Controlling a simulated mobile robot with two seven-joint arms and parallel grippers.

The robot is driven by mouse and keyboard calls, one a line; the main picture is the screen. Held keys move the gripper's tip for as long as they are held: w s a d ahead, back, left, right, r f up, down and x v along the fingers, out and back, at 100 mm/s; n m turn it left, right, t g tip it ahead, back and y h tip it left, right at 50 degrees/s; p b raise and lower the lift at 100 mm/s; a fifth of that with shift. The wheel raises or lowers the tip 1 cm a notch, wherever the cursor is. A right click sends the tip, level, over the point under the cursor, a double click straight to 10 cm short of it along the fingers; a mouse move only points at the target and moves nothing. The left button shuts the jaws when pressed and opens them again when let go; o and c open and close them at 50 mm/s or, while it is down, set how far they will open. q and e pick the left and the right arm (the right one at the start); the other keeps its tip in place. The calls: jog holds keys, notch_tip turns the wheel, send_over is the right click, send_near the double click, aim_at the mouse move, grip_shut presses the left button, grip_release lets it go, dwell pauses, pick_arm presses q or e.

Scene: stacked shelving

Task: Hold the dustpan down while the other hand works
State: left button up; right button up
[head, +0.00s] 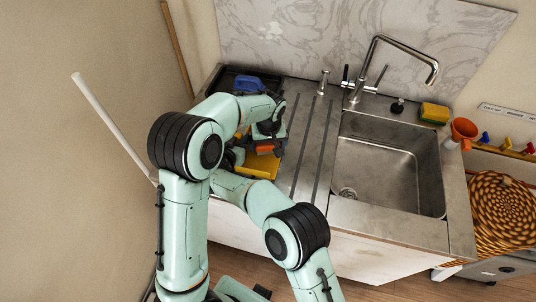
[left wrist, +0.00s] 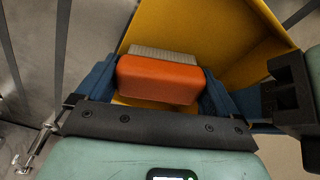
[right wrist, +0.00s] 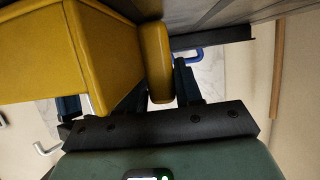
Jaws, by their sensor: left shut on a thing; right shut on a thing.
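The yellow dustpan (head: 258,166) lies at the left end of the steel counter, partly hidden by my arms in the head view. My right gripper (head: 234,157) is shut on its handle (right wrist: 160,62), and the pan body (right wrist: 105,50) shows beside it in the right wrist view. My left gripper (head: 268,134) is shut on an orange brush block (left wrist: 158,80) with pale grey bristles (left wrist: 160,52). In the left wrist view the block is between the blue fingers, over the dustpan's yellow floor (left wrist: 205,28). Whether the bristles touch the pan is hard to tell.
A steel sink (head: 388,165) with a tap (head: 405,48) is to the right. A yellow-green sponge (head: 434,113) and an orange funnel (head: 463,130) stand near its right edge. A blue item (head: 248,84) sits in the back left corner. The ribbed drainboard (head: 308,145) is largely clear.

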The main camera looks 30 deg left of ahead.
aim_at(261, 159)
pick_arm(q)
jog(key=shift+d+r, duration=0.1)
jog(key=shift+d, duration=0.4)
jog(key=shift+s, duration=1)
pick_arm(e)
jog(key=shift+s+f, duration=0.1)
pick_arm(q)
jog(key=shift+s+a+f, duration=0.15)
jog(key=shift+s, duration=0.25)
jog(key=shift+s+a+f, duration=0.15)
jog(key=shift+s, duration=0.25)
jog(key=shift+s+a+f, duration=0.1)
jog(key=shift+s+a, duration=0.15)
jog(key=shift+s, duration=0.05)
pick_arm(e)
jog(key=shift+w+d, duration=0.15)
jog(key=shift+w, duration=0.1)
pick_arm(q)
jog(key=shift+w+a, duration=0.3)
jog(key=shift+w, duration=1.75)
jog(key=shift+d+r, duration=0.35)
jog(key=shift+d, duration=0.55)
pick_arm(e)
jog(key=shift+s, duration=0.2)
jog(key=shift+a, duration=0.2)
pick_arm(q)
jog(key=shift+r, duration=0.15)
